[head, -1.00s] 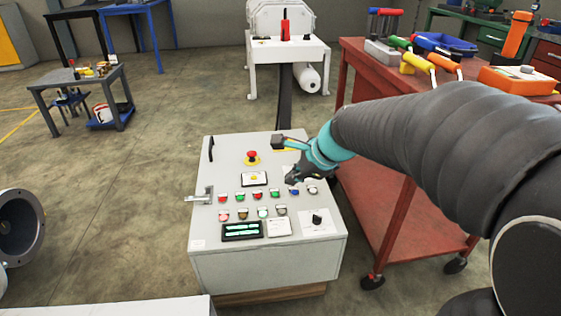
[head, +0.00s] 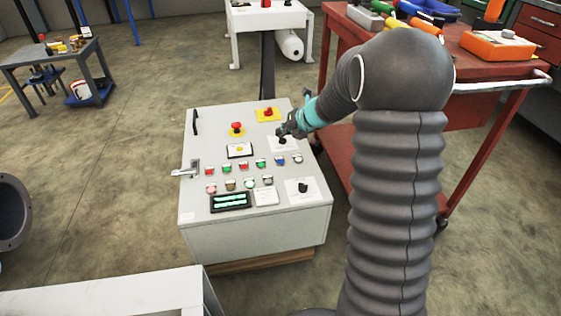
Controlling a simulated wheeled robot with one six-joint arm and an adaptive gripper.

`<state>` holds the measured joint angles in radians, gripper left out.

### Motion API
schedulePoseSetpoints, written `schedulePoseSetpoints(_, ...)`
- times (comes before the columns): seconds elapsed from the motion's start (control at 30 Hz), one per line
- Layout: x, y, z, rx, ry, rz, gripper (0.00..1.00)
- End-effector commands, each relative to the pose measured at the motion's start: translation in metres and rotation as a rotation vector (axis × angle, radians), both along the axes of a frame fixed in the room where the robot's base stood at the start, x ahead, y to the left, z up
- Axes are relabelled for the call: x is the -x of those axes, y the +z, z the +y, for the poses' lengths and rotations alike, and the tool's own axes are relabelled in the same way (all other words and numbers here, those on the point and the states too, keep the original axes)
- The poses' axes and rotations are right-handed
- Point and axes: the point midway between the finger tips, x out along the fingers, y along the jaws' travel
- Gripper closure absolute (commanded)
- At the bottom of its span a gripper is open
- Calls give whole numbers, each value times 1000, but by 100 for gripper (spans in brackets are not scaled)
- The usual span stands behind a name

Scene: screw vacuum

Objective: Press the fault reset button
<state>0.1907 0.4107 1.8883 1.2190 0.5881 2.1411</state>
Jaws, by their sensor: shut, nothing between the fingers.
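A lower row has paler buttons. The labels are too small to read, so I cannot tell which button is the fault reset. My gripper (head: 282,132) is shut and empty, at the panel's upper right. It shows just above a black rotary knob (head: 282,142), up-picture from the blue button. I cannot tell whether it touches the panel.
Two red mushroom buttons (head: 237,127) (head: 268,112) sit near the panel's top. A latch handle (head: 187,170) sticks out at left. A red tool cart (head: 334,85) stands close on the right, behind my arm. Open floor lies left of the panel.

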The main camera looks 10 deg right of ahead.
Motion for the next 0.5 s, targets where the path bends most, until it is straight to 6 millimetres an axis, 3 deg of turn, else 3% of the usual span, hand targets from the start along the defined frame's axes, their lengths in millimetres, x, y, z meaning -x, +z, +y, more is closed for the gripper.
schedulePoseSetpoints(0.27,0,-7,0,2,3,0,100)
schedulePoseSetpoints(0.5,0,-30,0,2,3,0,100)
